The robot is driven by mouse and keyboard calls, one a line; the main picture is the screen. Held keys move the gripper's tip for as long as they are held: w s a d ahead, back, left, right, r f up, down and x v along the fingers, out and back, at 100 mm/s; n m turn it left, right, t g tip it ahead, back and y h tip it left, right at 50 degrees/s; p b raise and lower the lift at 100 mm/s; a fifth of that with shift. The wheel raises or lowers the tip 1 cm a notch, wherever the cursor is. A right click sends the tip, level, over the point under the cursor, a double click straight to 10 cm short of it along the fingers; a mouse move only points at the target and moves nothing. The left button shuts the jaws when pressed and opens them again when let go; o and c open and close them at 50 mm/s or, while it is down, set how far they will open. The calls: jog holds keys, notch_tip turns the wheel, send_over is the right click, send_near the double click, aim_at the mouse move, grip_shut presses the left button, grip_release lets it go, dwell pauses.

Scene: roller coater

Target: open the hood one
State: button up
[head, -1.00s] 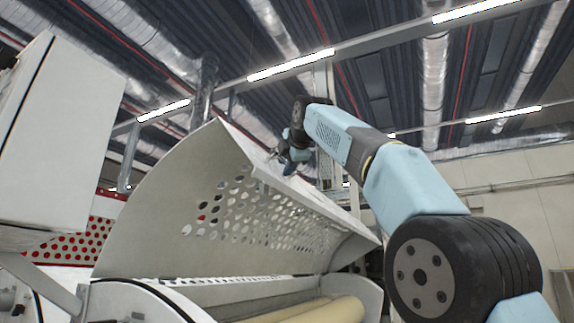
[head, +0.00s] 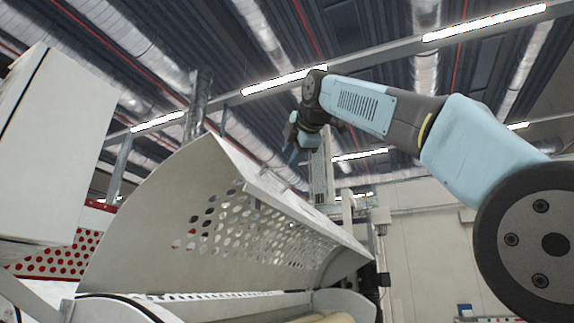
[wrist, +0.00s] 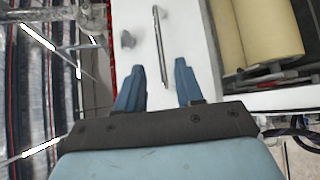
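The hood is a white curved cover with a perforated panel (head: 240,225). In the head view it stands tilted up above the machine, with rollers partly visible below it. My gripper (head: 291,155) is just beyond and above the hood's upper edge, seen small and from the side. In the wrist view my gripper (wrist: 159,66) has its two blue fingers spread apart. A slim metal handle bar (wrist: 158,40) on the white surface lies in line with the gap between them. The fingers do not visibly touch it.
A white cabinet (head: 60,140) and a red perforated panel (head: 65,255) stand at the left. A pale roller (wrist: 262,30) shows beside the white surface in the wrist view. Lamps and ducts run overhead. A pale wall (head: 430,240) is at the right.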

jog(key=shift+v, duration=1)
